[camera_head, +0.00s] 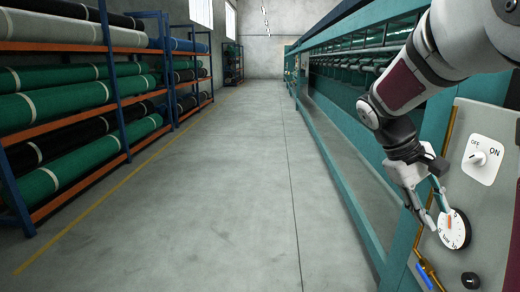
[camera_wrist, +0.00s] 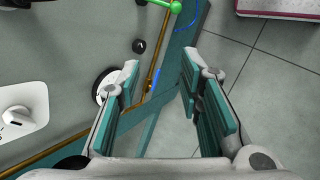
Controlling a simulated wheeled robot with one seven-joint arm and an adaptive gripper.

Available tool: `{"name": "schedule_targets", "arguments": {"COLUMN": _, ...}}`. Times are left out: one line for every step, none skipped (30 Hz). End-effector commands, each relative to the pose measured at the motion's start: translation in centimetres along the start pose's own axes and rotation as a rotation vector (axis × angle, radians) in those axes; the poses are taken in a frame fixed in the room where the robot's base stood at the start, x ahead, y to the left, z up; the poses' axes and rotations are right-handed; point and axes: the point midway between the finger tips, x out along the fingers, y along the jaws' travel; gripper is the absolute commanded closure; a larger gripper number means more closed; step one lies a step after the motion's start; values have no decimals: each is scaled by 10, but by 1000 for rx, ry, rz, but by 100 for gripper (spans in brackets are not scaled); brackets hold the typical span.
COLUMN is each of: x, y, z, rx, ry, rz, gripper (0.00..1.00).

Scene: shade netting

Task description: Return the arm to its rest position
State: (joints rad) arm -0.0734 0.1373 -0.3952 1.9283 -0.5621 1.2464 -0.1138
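My gripper (camera_head: 437,212) hangs at the right of the head view, with my arm coming down from the top right corner. Its fingertips are close in front of a white round dial (camera_head: 454,229) on the machine's grey panel. I cannot tell whether a finger touches the dial. In the wrist view my gripper (camera_wrist: 160,72) has its two teal-padded fingers spread apart with nothing held between them. The left finger partly covers the dial (camera_wrist: 103,84) there.
The panel (camera_head: 478,220) carries an OFF/ON switch (camera_head: 480,157), a black knob (camera_head: 470,280) and a blue-handled brass pipe (camera_head: 425,275). The long teal machine (camera_head: 345,170) runs back along the right. Racks of netting rolls (camera_head: 75,95) line the left. The grey aisle floor (camera_head: 220,200) is clear.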

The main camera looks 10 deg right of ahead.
Motion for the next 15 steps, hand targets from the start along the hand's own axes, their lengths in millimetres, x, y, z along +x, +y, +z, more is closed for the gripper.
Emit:
{"name": "schedule_targets", "arguments": {"x": -10, "y": -11, "z": 14, "rx": 8, "ry": 50, "rz": -45, "gripper": 67}}
{"name": "schedule_targets", "arguments": {"x": -15, "y": -19, "z": 20, "rx": 13, "ry": 77, "rz": -71, "gripper": 67}}
{"name": "schedule_targets", "arguments": {"x": -22, "y": -30, "z": 28, "rx": 18, "ry": 113, "rz": -104, "gripper": 67}}
{"name": "schedule_targets", "arguments": {"x": -26, "y": -37, "z": 34, "rx": 23, "ry": 139, "rz": -129, "gripper": 67}}
{"name": "schedule_targets", "arguments": {"x": -32, "y": -45, "z": 40, "rx": 27, "ry": 167, "rz": -153, "gripper": 67}}
{"name": "schedule_targets", "arguments": {"x": -38, "y": -56, "z": 49, "rx": 32, "ry": 202, "rz": -184, "gripper": 67}}
{"name": "schedule_targets", "arguments": {"x": -43, "y": -63, "z": 56, "rx": 35, "ry": 228, "rz": -206, "gripper": 67}}
{"name": "schedule_targets", "arguments": {"x": -48, "y": -71, "z": 62, "rx": 39, "ry": 254, "rz": -227, "gripper": 67}}
{"name": "schedule_targets", "arguments": {"x": -54, "y": -82, "z": 72, "rx": 43, "ry": 287, "rz": -256, "gripper": 67}}
{"name": "schedule_targets", "arguments": {"x": -59, "y": -90, "z": 79, "rx": 47, "ry": 312, "rz": -276, "gripper": 67}}
{"name": "schedule_targets", "arguments": {"x": -63, "y": -97, "z": 86, "rx": 51, "ry": 338, "rz": -295, "gripper": 67}}
{"name": "schedule_targets", "arguments": {"x": -69, "y": -107, "z": 95, "rx": 57, "ry": 369, "rz": -320, "gripper": 67}}
{"name": "schedule_targets", "arguments": {"x": -73, "y": -115, "z": 102, "rx": 61, "ry": 392, "rz": -340, "gripper": 67}}
{"name": "schedule_targets", "arguments": {"x": -76, "y": -122, "z": 110, "rx": 64, "ry": 416, "rz": -357, "gripper": 67}}
{"name": "schedule_targets", "arguments": {"x": -81, "y": -132, "z": 119, "rx": 69, "ry": 446, "rz": -379, "gripper": 67}}
